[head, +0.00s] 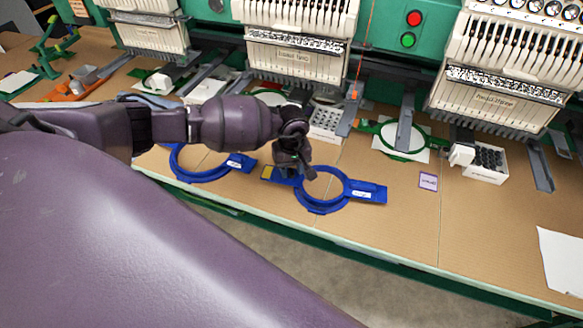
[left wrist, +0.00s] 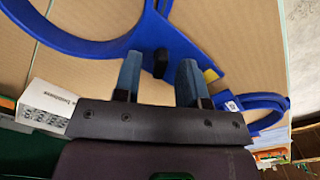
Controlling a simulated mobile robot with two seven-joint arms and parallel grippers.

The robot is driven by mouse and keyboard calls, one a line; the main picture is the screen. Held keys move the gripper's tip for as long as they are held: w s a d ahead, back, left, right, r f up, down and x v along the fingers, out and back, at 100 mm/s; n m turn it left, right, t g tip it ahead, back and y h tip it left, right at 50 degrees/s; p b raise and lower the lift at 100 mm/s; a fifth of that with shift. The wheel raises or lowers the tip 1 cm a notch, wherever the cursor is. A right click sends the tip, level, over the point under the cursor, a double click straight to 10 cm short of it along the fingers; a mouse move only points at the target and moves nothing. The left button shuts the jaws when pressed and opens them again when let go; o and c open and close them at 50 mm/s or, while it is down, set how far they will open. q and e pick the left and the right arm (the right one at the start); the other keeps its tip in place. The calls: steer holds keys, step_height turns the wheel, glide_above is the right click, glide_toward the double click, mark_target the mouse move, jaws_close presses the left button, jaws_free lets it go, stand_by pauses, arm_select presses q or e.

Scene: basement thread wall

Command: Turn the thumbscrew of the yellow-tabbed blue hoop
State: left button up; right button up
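The blue hoop (head: 322,209) with the yellow tab (head: 266,172) lies flat on the tan table below my left gripper (head: 296,174). In the left wrist view the same hoop (left wrist: 60,42) spans the top, and its yellow tab (left wrist: 210,76) shows beside the right finger. A small black thumbscrew (left wrist: 160,63) sticks out of the hoop's bracket. My left gripper (left wrist: 158,72) is open, with one blue-grey fingertip on each side of the thumbscrew and gaps showing between. The gripper hides the thumbscrew in the head view. My right gripper is not in view.
A second blue hoop (head: 205,170) lies to the left; part of it shows in the left wrist view (left wrist: 265,105). White boxes (head: 484,162) and embroidery machines (head: 507,80) stand behind. A small purple-edged card (head: 428,181) lies right. The table's right front is mostly clear.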

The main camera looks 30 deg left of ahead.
arm_select(q)
steer(key=shift+f, duration=0.2)
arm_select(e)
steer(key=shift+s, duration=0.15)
arm_select(q)
jaws_close()
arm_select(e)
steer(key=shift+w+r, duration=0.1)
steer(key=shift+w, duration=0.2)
arm_select(q)
steer(key=shift+n, duration=0.4)
steer(key=shift+f+n+b, duration=0.1)
steer(key=shift+n+b, duration=0.45)
steer(key=shift+n, duration=0.35)
steer(key=shift+n+b, duration=0.4)
steer(key=shift+n, duration=1.2)
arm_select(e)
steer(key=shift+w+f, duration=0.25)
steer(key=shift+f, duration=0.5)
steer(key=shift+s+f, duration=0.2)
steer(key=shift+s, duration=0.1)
